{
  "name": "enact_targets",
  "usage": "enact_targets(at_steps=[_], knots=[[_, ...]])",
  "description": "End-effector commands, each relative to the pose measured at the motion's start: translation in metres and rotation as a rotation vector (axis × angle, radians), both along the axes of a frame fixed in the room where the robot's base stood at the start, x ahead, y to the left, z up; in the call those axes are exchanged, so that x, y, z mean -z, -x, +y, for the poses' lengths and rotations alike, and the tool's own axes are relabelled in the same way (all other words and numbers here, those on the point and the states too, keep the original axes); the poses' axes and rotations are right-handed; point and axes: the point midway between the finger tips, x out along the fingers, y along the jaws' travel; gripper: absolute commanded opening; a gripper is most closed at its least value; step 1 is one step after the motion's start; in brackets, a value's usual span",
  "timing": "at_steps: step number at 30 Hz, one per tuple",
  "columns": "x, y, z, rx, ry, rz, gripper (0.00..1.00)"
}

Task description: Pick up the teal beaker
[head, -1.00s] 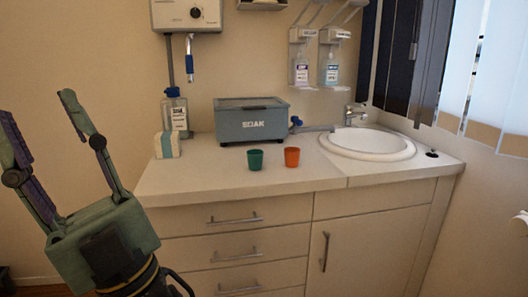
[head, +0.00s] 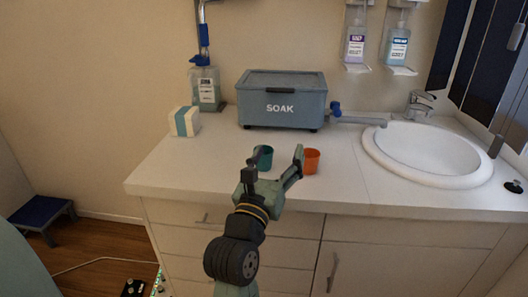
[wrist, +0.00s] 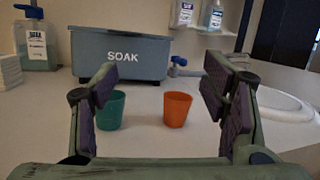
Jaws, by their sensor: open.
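The teal beaker (head: 265,158) stands upright on the white counter, in front of the grey SOAK box. My gripper (head: 276,160) is open and empty, at the counter's front side, with its fingers pointing toward the beakers. In the head view its left finger covers part of the teal beaker. In the wrist view the teal beaker (wrist: 113,112) is left of centre, just beyond the left finger, which hides its left part. An orange beaker (wrist: 177,109) shows closer to the middle between the open fingers (wrist: 160,75). Neither beaker is held.
The SOAK box (head: 281,102) stands behind the beakers. A soap bottle (head: 206,88) and a white-teal box (head: 186,121) stand at the left. The sink (head: 428,150) is at the right. The counter (head: 180,168) is clear left of the teal beaker.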

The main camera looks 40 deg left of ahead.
Motion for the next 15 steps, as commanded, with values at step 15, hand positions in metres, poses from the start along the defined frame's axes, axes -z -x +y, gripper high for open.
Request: enact_targets(at_steps=[15], knots=[[0.066,-0.027,0.068,-0.225,-0.006,0.292,0.68]])
